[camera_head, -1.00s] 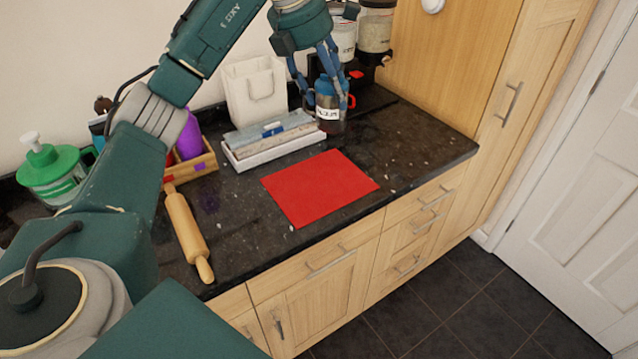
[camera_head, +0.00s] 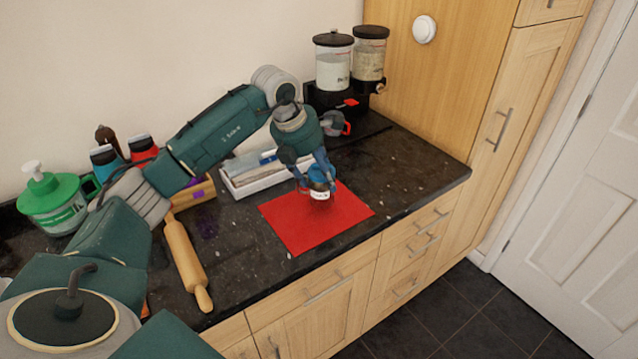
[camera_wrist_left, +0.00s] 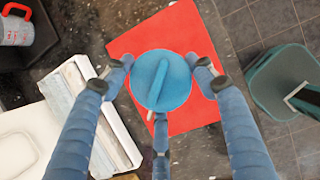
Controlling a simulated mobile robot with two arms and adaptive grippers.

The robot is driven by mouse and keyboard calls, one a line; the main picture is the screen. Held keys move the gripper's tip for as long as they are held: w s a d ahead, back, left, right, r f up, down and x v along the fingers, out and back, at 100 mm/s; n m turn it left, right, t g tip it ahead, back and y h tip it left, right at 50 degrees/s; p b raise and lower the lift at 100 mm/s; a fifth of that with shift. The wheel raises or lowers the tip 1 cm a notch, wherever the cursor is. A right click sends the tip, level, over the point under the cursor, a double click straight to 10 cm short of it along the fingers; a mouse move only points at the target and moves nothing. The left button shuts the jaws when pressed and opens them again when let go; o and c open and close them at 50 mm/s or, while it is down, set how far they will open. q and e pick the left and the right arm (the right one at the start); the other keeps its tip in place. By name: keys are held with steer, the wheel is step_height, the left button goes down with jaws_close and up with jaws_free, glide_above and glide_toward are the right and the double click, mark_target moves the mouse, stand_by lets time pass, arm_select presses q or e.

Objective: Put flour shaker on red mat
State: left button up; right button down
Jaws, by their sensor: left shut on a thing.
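The flour shaker (camera_head: 320,193) has a blue top and a white label. My left gripper (camera_head: 317,172) is shut on it, and it is over the red mat (camera_head: 290,228). In the left wrist view, the shaker's round blue lid (camera_wrist_left: 161,81) sits between the blue fingers (camera_wrist_left: 163,72), with the red mat (camera_wrist_left: 140,42) below it. I cannot tell whether the shaker's base touches the mat. My right gripper is not in view.
A white tray (camera_head: 258,181) with boxes lies behind the mat. A rolling pin (camera_head: 187,262) lies to its left. Two dispensers (camera_head: 334,70) stand at the back. The counter right of the mat (camera_head: 420,175) is clear.

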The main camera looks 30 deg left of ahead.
arm_select(q)
step_height(320, 180, down, 4)
steer(key=shift+r+p, duration=0.2)
steer(key=shift+p, duration=0.2)
steer(key=o, duration=1.3)
steer(key=b+v, duration=0.2)
steer(key=v, duration=1)
